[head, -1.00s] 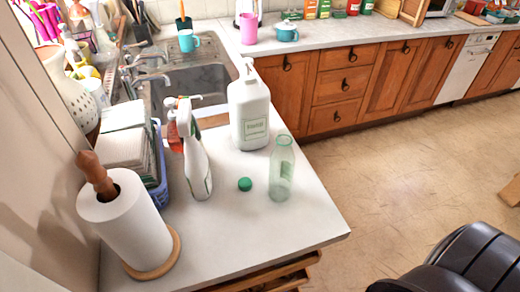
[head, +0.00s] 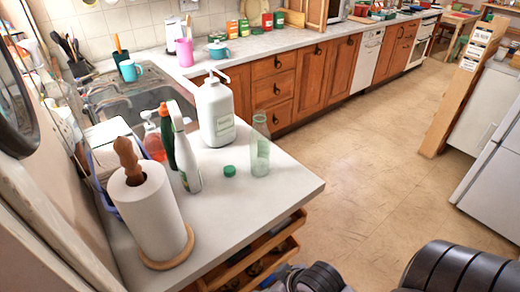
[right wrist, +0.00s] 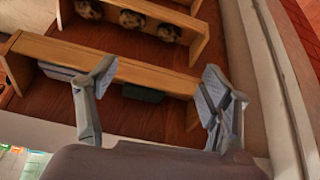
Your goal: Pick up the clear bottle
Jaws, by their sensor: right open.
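The clear bottle (head: 260,150), greenish and see-through with a pale label, stands upright on the white counter near its right edge. A green cap (head: 229,171) lies on the counter just left of it. My right gripper (right wrist: 158,76) is open in the right wrist view, with nothing between its fingers. Wooden drawer parts lie beyond it, and the bottle does not show there. Part of my right arm shows at the bottom of the head view, below the counter and apart from the bottle. My left gripper is not in view.
A white pump bottle (head: 215,108) stands behind the clear bottle. A spray bottle (head: 186,150) and a paper towel roll (head: 148,215) stand to the left. Open wooden drawers (head: 262,250) stick out below the counter's front edge. The counter in front of the bottle is clear.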

